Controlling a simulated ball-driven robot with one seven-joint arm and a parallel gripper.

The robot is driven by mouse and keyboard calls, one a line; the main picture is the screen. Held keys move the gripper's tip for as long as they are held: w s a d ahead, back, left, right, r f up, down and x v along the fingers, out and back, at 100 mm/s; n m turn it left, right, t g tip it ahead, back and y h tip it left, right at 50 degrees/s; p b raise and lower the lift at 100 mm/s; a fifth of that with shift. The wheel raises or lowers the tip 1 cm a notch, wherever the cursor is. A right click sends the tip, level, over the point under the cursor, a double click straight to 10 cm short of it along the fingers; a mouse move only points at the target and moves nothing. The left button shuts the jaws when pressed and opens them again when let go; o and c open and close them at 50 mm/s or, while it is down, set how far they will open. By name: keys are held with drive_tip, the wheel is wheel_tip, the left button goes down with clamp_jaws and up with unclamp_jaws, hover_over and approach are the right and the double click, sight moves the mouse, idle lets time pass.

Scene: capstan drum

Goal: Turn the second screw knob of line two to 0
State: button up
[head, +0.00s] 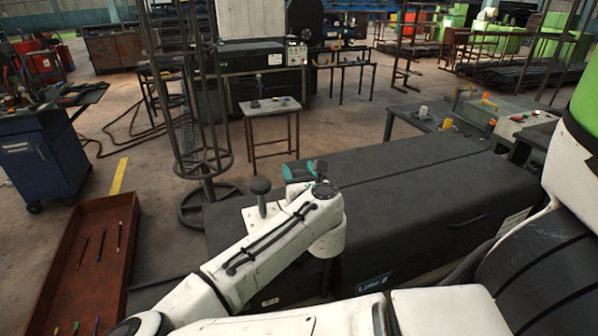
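A dark grey machine (420,215) with a blue "Line 2" label (373,283) on its front stands before me. A dark, round-topped knob (261,187) rises at its left end, left of my wrist; any scale on it cannot be read. My gripper (305,171) shows only in part, as teal and dark pieces behind my white wrist, above the machine's left part. Its fingertips are hidden, so I cannot tell whether it is open or holds anything. My gripper appears apart from the knob, to its right. My arm hides part of the machine's left end.
White (423,112) and yellow (447,124) knobs stand on equipment behind the machine, near a control panel (526,120). A metal lattice column (200,110), a small table (271,107), a blue cart (42,158) and a rusty tray (85,262) lie left.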

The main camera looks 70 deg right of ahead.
drive_tip(key=shift+r, duration=0.2)
drive_tip(key=c, duration=0.4)
